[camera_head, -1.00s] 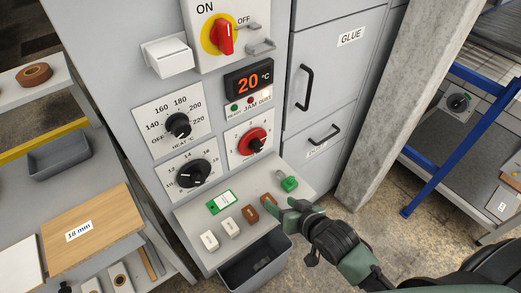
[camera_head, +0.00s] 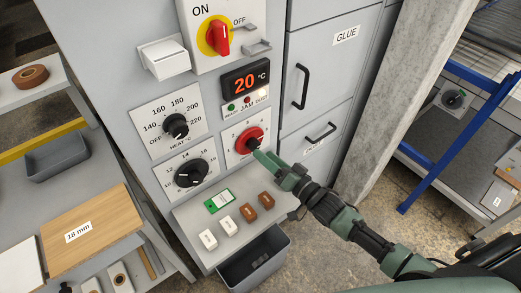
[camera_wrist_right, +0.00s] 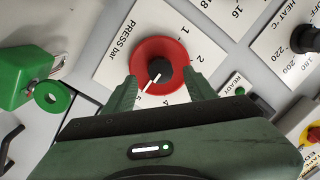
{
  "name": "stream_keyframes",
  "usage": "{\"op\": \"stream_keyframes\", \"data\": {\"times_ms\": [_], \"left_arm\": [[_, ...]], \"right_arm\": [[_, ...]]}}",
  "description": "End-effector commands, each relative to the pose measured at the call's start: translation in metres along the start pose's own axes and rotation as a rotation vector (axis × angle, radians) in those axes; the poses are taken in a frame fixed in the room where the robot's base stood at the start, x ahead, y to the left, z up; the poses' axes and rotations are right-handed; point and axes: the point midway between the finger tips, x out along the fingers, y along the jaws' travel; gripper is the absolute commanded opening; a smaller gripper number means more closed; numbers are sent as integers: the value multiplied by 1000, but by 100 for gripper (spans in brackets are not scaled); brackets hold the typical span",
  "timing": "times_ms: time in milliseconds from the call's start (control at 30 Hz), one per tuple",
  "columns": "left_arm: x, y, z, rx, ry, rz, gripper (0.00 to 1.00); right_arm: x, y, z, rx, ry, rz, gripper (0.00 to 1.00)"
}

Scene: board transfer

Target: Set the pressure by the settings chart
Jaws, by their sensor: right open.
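The pressure knob is a black knob on a red disc (camera_head: 248,141), low on the grey machine's front. In the right wrist view, its red disc (camera_wrist_right: 141,58) sits on a plate marked "PRESS bar". The knob's white pointer slants to the lower left, near the 5, which is partly hidden. My right gripper (camera_head: 262,156) is open at this knob. In the wrist view its two fingers (camera_wrist_right: 163,80) stand on either side of the knob, over the disc; contact cannot be told. My left gripper is out of view.
Above are a red main switch (camera_head: 221,37) and a display (camera_head: 246,80) reading 20 °C. The heat knob (camera_head: 176,126) and thickness knob (camera_head: 190,173) are left. A green padlock (camera_wrist_right: 22,68) hangs beside the plate. A grey bin (camera_head: 253,264) sits below the ledge.

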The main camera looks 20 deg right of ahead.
Motion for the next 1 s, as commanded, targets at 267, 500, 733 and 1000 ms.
{"op": "stream_keyframes", "data": {"times_ms": [267,500,733,1000], "left_arm": [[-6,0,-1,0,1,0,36],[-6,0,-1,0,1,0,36],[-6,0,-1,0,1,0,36],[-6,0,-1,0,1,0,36]], "right_arm": [[30,-1,0,-1,-1,0,56],[32,0,1,-2,-1,0,56],[32,0,1,-2,-1,0,6],[32,0,0,-16,-2,1,0]]}}
